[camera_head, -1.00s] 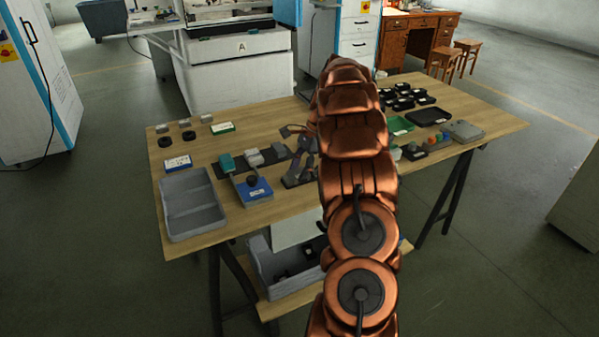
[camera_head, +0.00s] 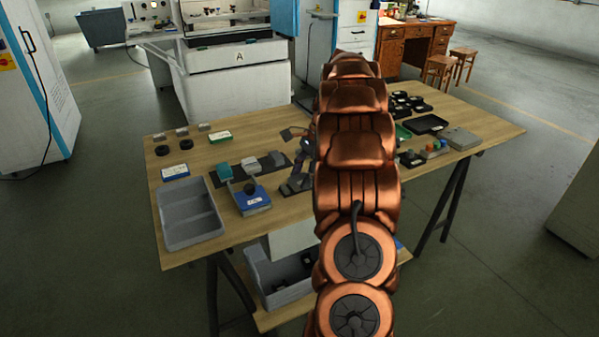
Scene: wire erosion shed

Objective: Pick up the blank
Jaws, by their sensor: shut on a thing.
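My gripper (camera_head: 299,143) is over the middle of the wooden table, just left of my arm, which hides much of it. It is shut on a small piece, which I take to be the blank; its shape is mostly hidden at this size. Left of the gripper, a dark mat (camera_head: 264,175) bears a teal block (camera_head: 224,170) and a light grey block (camera_head: 249,163). Another grey piece (camera_head: 278,158) is close by the gripper. A grey fixture (camera_head: 297,184) is below the gripper, partly behind my arm.
Black trays (camera_head: 425,124) and a grey device (camera_head: 462,137) are on the right. A grey crate (camera_head: 268,284) sits on the shelf below.

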